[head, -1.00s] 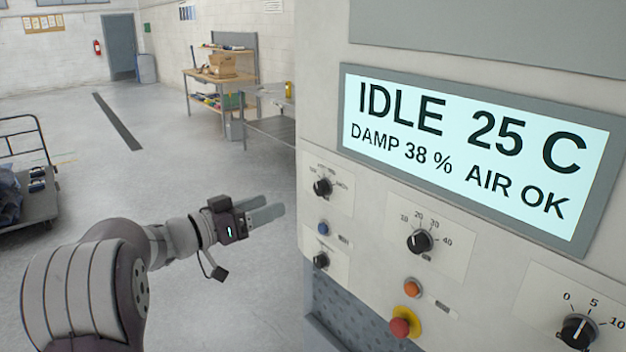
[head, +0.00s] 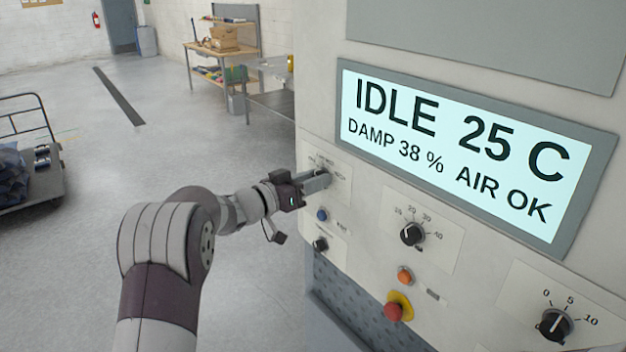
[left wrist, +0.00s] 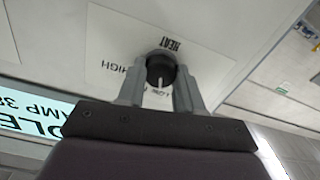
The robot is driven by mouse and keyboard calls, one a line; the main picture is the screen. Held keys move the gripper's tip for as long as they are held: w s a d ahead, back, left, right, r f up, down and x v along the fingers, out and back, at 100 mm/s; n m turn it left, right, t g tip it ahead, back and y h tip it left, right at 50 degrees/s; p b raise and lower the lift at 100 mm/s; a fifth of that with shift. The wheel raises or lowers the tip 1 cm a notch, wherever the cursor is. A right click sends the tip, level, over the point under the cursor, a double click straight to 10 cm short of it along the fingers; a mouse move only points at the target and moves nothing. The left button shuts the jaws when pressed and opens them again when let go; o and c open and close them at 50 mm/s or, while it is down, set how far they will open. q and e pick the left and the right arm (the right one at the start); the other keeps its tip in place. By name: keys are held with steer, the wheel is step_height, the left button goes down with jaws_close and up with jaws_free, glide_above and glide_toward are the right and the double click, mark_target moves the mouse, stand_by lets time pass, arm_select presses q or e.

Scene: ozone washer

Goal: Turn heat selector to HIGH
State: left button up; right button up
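The heat selector is a round black knob (left wrist: 160,66) with a white pointer line, on a pale plate marked HEAT, with HIGH printed to the left in the left wrist view. Its pointer points down in that view, towards labels partly hidden by my gripper. In the head view the selector's plate (head: 343,190) is at the panel's upper left, and my gripper largely covers the knob. My left gripper (head: 322,178) is at the knob, its two fingers (left wrist: 160,82) apart, one on each side of it. Firm contact is not clear. My right gripper is not in view.
Below the selector are a blue button (head: 322,215) and another black knob (head: 320,244). To the right are a dial (head: 412,234), an orange button (head: 405,276), a red stop button (head: 394,310) and another dial (head: 556,324). The display (head: 455,155) reads IDLE.

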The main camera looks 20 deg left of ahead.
arm_select(q)
steer(key=shift+c, duration=0.6)
steer(key=shift+f+m+b, duration=0.15)
steer(key=shift+m+b, duration=3.45)
steer(key=shift+m, duration=0.4)
steer(key=shift+f+m+b, duration=0.1)
steer(key=shift+m+b, duration=3.5)
steer(key=shift+m, duration=0.4)
steer(key=o, duration=1)
steer(key=shift+o, duration=0.2)
steer(key=shift+s+r, duration=0.1)
